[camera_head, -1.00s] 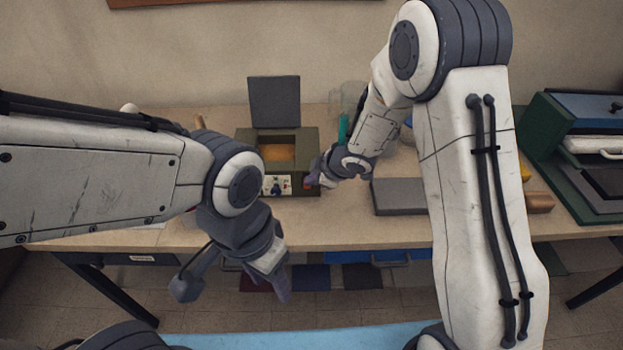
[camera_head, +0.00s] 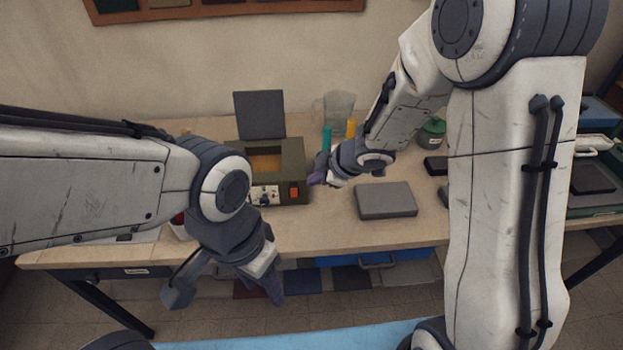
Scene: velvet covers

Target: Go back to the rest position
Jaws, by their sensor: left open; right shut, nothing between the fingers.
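My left gripper (camera_head: 274,290) hangs in front of the table's front edge, pointing down, open and empty. Its arm comes in from the left. My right gripper (camera_head: 317,179) is over the table, just right of an olive box with a raised dark lid (camera_head: 259,115). It is shut with nothing visible in it. The box's front panel has small knobs and an orange-red switch (camera_head: 294,191). An orange-brown surface (camera_head: 265,163) shows in the box's opening. Whether the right gripper touches the box I cannot tell.
A grey flat case (camera_head: 385,200) lies on the wooden table (camera_head: 330,235) right of the box. A clear jug (camera_head: 339,108), a teal item (camera_head: 327,138) and a green container (camera_head: 433,130) stand behind. A blue drawer (camera_head: 375,258) sits below. My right arm hides much of the right side.

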